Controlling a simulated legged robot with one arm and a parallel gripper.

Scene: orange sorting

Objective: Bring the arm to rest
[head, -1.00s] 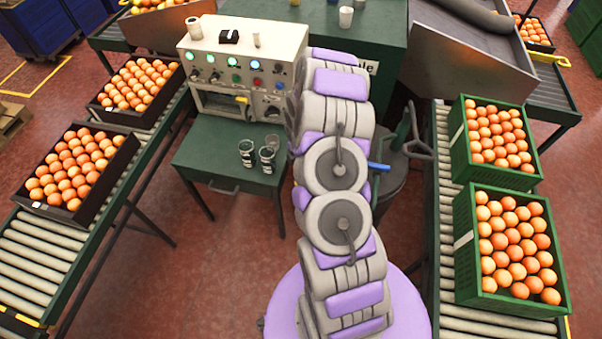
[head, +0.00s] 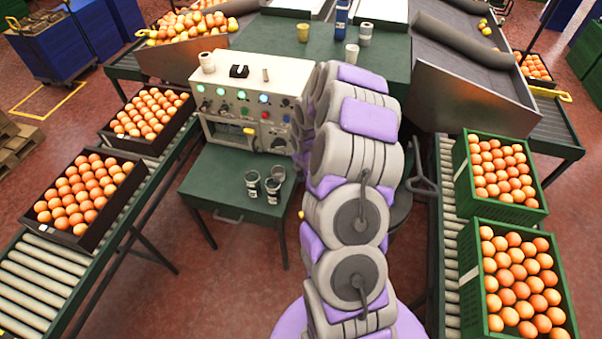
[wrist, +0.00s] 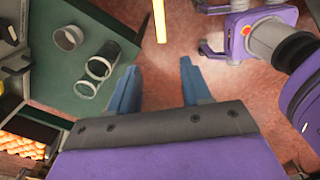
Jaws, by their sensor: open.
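My arm rises in the middle of the head view, grey with purple pads, and hides part of the green table behind it. Its end is hidden there. In the wrist view my gripper (wrist: 157,85) shows two blue fingers set well apart, with only red floor between them. Nothing is held. The green side table (wrist: 45,85) with several dark-banded cups lies to the left of the fingers, apart from them.
The control box (head: 250,95) stands behind the side table. Black crates of oranges (head: 84,200) sit on the left roller conveyor (head: 45,285). Green crates of oranges (head: 462,270) sit on the right conveyor (head: 446,200). Red floor (head: 225,275) is open between the left conveyor and my arm.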

